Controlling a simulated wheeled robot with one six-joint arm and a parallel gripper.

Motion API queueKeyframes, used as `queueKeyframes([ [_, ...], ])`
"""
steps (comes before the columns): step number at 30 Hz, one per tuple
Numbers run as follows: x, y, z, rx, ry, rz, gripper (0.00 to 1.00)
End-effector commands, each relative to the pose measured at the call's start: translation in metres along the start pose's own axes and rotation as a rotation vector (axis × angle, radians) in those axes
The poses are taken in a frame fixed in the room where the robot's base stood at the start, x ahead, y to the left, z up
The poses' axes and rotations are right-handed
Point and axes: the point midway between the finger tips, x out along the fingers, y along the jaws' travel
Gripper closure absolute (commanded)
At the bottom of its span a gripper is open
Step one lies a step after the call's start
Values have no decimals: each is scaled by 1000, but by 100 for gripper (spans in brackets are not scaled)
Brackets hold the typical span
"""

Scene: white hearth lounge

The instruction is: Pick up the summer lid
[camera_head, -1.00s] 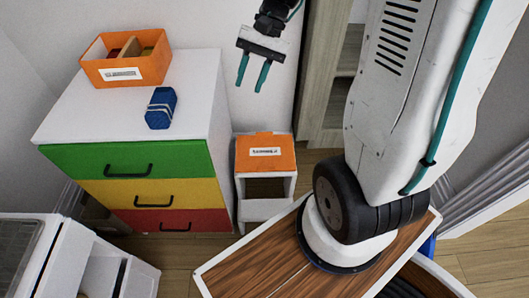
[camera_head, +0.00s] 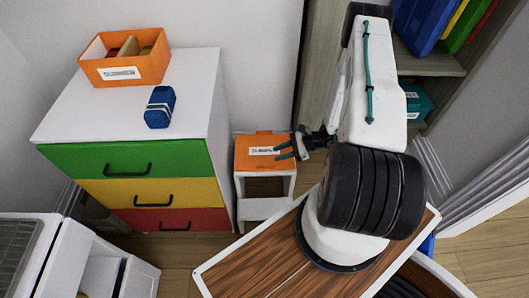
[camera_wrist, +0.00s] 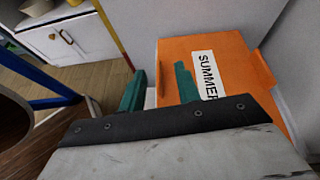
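The summer lid is an orange lid (camera_head: 254,140) with a white label. It lies on top of a small white stand beside the drawer unit in the head view. In the wrist view the orange lid (camera_wrist: 235,52) shows large, and its label reads "SUMMER". My gripper (camera_head: 283,149) is at the lid's right side in the head view, its teal fingers pointing left over or beside the lid's right edge.
A white drawer unit (camera_head: 90,110) with green, yellow and red fronts stands left of the stand (camera_head: 264,208). On it are an orange box (camera_head: 124,70) and a blue object (camera_head: 160,107). A shelf (camera_head: 430,64) stands at the right. A wood-topped surface (camera_head: 250,262) is in front.

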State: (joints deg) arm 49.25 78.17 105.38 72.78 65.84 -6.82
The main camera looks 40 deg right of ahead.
Motion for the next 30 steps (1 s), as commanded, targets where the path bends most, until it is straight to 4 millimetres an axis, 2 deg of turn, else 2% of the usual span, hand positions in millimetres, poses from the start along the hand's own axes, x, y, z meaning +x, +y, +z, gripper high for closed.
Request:
queueKeyframes([
  [1, 3, 7, -14, 31, -4, -20, 67],
  [3, 6, 12, -25, 58, -7, -41, 67],
  [6, 11, 16, -33, 77, -9, -54, 67],
  [14, 40, 15, -36, 79, -8, -54, 67],
  [22, 78, 13, -40, 77, -8, -54, 67],
  [25, 85, 12, -40, 78, -8, -56, 67],
  [30, 86, 12, -40, 78, -8, -57, 67],
])
